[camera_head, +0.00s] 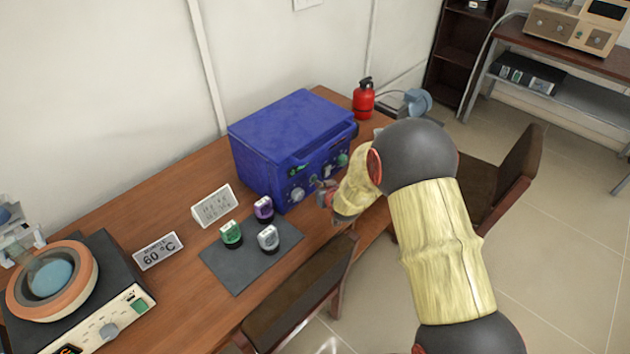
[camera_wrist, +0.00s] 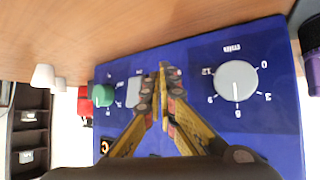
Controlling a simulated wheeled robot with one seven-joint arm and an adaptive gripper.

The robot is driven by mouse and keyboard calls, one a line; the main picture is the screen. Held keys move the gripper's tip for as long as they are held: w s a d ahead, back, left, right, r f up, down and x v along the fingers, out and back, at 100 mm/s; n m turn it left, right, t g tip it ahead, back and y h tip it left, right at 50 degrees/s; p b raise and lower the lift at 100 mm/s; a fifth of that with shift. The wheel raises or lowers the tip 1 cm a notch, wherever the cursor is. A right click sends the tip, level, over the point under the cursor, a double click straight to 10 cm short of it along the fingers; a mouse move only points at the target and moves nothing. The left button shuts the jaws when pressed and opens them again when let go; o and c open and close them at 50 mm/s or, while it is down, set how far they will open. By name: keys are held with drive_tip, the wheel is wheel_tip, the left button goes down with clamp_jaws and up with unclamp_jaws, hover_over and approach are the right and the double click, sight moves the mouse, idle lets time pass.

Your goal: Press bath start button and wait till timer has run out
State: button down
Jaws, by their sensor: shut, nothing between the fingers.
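A blue box-shaped bath unit (camera_head: 275,140) stands on the wooden table, its control panel facing my arm. In the wrist view its blue panel (camera_wrist: 205,125) carries a grey dial (camera_wrist: 237,81) marked with numbers, a green knob (camera_wrist: 103,95) and a pale grey square piece (camera_wrist: 134,92). My gripper (camera_head: 328,190) is at the front of this panel. In the wrist view my gripper (camera_wrist: 163,72) is shut and empty, its tips between the dial and the pale square. The fingers hide part of the panel. I cannot tell whether they touch a button.
A heater with an orange ring (camera_head: 22,290) and a 60 °C sign (camera_head: 158,251) stand at left. Several small capped jars (camera_head: 268,238) are on a dark mat (camera_head: 236,276). A red extinguisher (camera_head: 363,100) stands behind the unit. Chairs (camera_head: 300,300) line the table's front.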

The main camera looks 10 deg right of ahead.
drive_tip(key=shift+w+a, duration=0.25)
drive_tip(key=shift+w, duration=0.1)
idle(0.4)
drive_tip(key=shift+s+d, duration=0.1)
idle(0.3)
drive_tip(key=shift+s+d, duration=0.4)
drive_tip(key=shift+s, duration=0.25)
drive_tip(key=shift+s+d, duration=0.75)
drive_tip(key=shift+s, duration=0.3)
drive_tip(key=shift+s+d, duration=0.75)
drive_tip(key=shift+s, duration=0.25)
drive_tip(key=shift+r, duration=0.15)
